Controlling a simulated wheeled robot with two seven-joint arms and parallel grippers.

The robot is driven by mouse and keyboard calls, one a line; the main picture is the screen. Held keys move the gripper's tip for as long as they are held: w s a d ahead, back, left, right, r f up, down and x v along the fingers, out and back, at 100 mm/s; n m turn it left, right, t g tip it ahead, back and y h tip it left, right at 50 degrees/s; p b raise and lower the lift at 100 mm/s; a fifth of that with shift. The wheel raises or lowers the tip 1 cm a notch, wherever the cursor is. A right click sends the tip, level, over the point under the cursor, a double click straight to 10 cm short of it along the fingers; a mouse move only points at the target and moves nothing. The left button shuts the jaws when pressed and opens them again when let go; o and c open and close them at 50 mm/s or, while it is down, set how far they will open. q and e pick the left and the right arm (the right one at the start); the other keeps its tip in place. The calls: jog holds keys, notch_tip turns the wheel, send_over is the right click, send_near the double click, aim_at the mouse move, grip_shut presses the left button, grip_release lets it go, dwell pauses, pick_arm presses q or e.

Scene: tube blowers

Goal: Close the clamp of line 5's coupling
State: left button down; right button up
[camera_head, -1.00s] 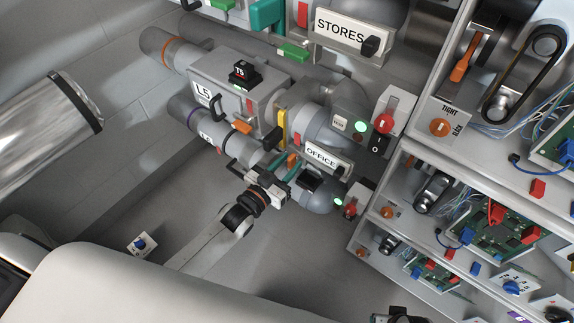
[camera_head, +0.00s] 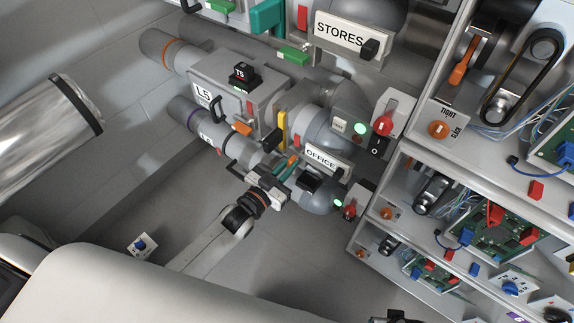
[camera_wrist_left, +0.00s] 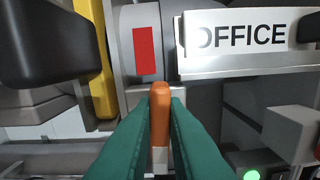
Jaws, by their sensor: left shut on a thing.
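My left gripper (camera_head: 287,171) has teal fingers. They are shut on an orange lever (camera_wrist_left: 160,115), which stands up between the fingertips in the left wrist view. In the head view the lever (camera_head: 293,160) is a small orange tip beside the OFFICE sign (camera_head: 320,158), on the lower pipe unit.
A yellow bar (camera_wrist_left: 97,60) with a black handle (camera_wrist_left: 45,45) stands left of the lever. The OFFICE plate (camera_wrist_left: 243,42) is close on the right. Red switches (camera_head: 383,125) and shelves with boards (camera_head: 495,235) lie further right.

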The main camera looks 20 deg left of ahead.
pick_arm(q)
jog(key=m+p, duration=0.1)
jog(key=m, duration=0.3)
jog(key=shift+d, duration=0.15)
pick_arm(e)
jog(key=s+f, duration=0.3)
jog(key=f, duration=0.3)
pick_arm(q)
jog(key=m, duration=1.3)
jog(key=shift+s+d+f, duration=0.1)
jog(key=shift+s+f, duration=0.05)
jog(key=shift+f, duration=0.2)
pick_arm(e)
jog(key=r, duration=0.1)
jog(key=w+r, duration=0.1)
jog(key=r, duration=0.1)
jog(key=shift+w+r, duration=0.4)
jog(key=shift+s, duration=0.1)
